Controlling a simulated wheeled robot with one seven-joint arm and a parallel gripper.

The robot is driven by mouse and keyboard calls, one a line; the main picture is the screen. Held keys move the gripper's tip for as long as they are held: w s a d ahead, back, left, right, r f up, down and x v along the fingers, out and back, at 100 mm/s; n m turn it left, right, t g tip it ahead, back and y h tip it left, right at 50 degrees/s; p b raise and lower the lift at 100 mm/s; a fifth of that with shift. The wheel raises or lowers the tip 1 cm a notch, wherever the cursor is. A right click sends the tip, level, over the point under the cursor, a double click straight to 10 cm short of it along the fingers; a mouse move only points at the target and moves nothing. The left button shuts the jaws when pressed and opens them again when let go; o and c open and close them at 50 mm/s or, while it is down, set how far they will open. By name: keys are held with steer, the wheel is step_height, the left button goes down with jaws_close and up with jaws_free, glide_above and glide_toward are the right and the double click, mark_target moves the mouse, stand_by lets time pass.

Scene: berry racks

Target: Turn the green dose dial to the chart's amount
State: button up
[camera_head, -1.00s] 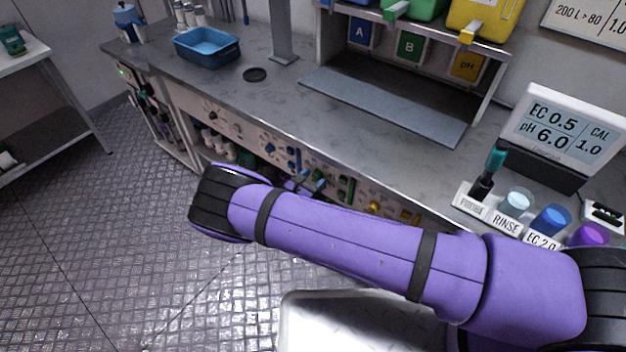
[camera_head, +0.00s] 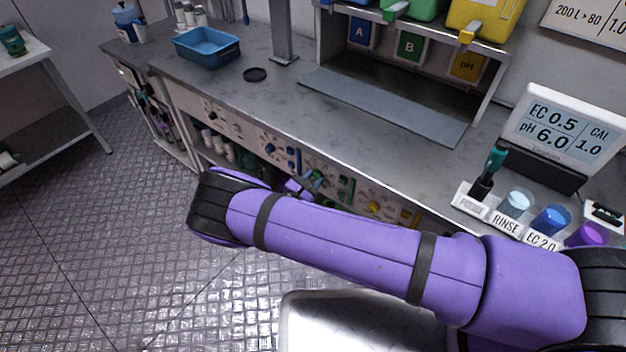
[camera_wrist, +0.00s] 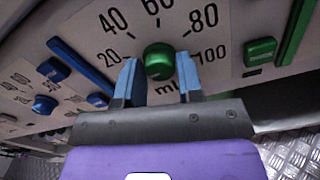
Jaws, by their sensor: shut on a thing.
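The green dose dial (camera_wrist: 159,62) is a round knob on the light panel, with a scale of 20, 40, 60, 80 and 100 ml around it. My gripper (camera_wrist: 159,70) has its two blue fingers on either side of the dial, shut on it. The dial's pointer mark is not clear in the wrist view. In the head view my gripper (camera_head: 312,180) is small, at the bench's front panel, and the dial cannot be made out there.
On the bench stand a meter (camera_head: 562,132) reading EC 0.5, pH 6.0, labelled cups (camera_head: 516,202) and a blue tray (camera_head: 207,47).

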steer(key=m, duration=2.3)
steer(key=shift+m, duration=0.4)
stand_by(0.3)
steer(key=o, duration=0.9)
steer(key=v, duration=1)
steer(key=shift+s+a, duration=0.25)
steer(key=shift+s, duration=0.1)
